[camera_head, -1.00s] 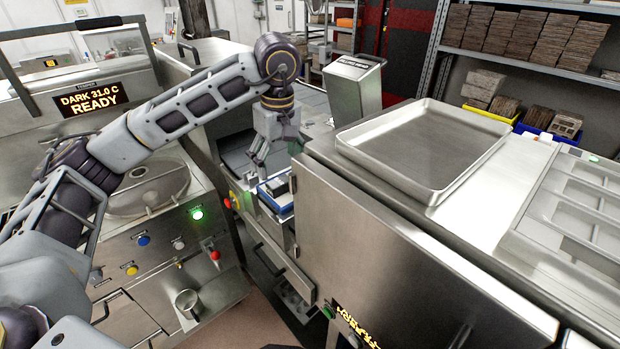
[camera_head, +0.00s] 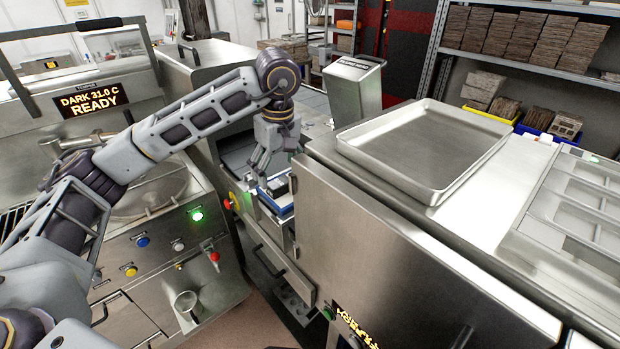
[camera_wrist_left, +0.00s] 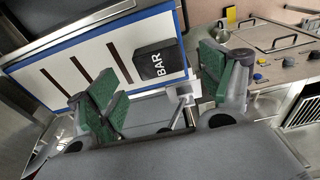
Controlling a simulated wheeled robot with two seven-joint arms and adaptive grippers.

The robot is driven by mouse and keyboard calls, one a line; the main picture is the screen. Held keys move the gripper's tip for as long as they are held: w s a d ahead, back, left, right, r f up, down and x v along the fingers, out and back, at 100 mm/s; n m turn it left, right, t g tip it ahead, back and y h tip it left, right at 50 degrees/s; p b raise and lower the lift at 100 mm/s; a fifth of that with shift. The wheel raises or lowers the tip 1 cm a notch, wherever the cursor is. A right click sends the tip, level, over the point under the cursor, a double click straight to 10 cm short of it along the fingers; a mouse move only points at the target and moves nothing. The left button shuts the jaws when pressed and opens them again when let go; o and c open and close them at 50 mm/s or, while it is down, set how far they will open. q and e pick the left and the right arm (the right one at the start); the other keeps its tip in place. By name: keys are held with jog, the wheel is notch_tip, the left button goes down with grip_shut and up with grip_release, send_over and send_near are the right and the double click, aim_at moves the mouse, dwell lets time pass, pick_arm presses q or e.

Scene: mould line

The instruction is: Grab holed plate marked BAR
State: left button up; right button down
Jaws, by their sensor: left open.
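A small dark plate marked BAR (camera_wrist_left: 160,64) is on a white board with a blue border (camera_wrist_left: 88,58), near the board's right end. Several dark slots run across the board to its left. No holes can be made out on the plate. In the head view the blue-edged board (camera_head: 284,206) lies between the two machines, below my left gripper (camera_head: 270,172). In the wrist view my left gripper (camera_wrist_left: 163,85) is open, its green pads apart and empty. The BAR plate shows beyond and between the pads, with no visible contact. My right gripper is in neither view.
A steel cabinet (camera_head: 375,255) with an empty tray (camera_head: 425,150) on top stands close right of the gripper. The tempering machine (camera_head: 150,235) with buttons stands at left. A steel bin (camera_head: 354,88) is behind. Open room lies above the board.

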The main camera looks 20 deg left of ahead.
aim_at(279, 181)
pick_arm(q)
jog(key=shift+w+a+f, duration=0.1)
jog(key=shift+a+f, duration=0.05)
jog(key=shift+f, duration=2.15)
jog(key=c, duration=1.3)
jog(key=shift+r, duration=0.2)
